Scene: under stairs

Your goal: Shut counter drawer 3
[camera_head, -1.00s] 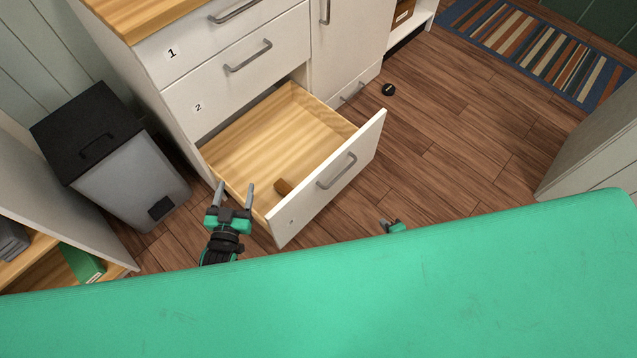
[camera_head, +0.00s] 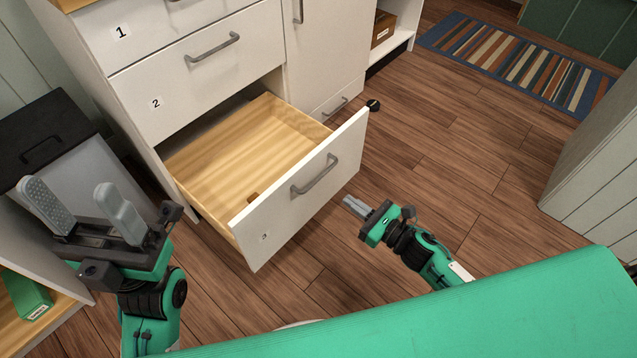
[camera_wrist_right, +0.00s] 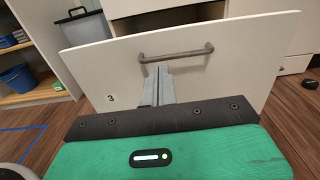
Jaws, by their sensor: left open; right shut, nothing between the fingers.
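Counter drawer 3 (camera_head: 285,215) is pulled well out of the white counter, below drawers 1 and 2. Its front carries a grey bar handle (camera_head: 315,174), and a small brown object (camera_head: 253,197) lies inside. My right gripper (camera_head: 352,204) is shut and empty, in front of the drawer front near its right part. In the right wrist view the shut fingers (camera_wrist_right: 158,86) point at the drawer front (camera_wrist_right: 215,75), just under the handle (camera_wrist_right: 177,54); I cannot tell whether they touch. My left gripper (camera_head: 82,212) is open and empty, left of the drawer.
A grey bin with a black lid (camera_head: 75,150) stands left of the counter. A shelf (camera_head: 40,310) is at the lower left. A small black round object (camera_head: 373,105) lies near the counter. A striped rug (camera_head: 520,62) lies farther back. The wooden floor right of the drawer is clear.

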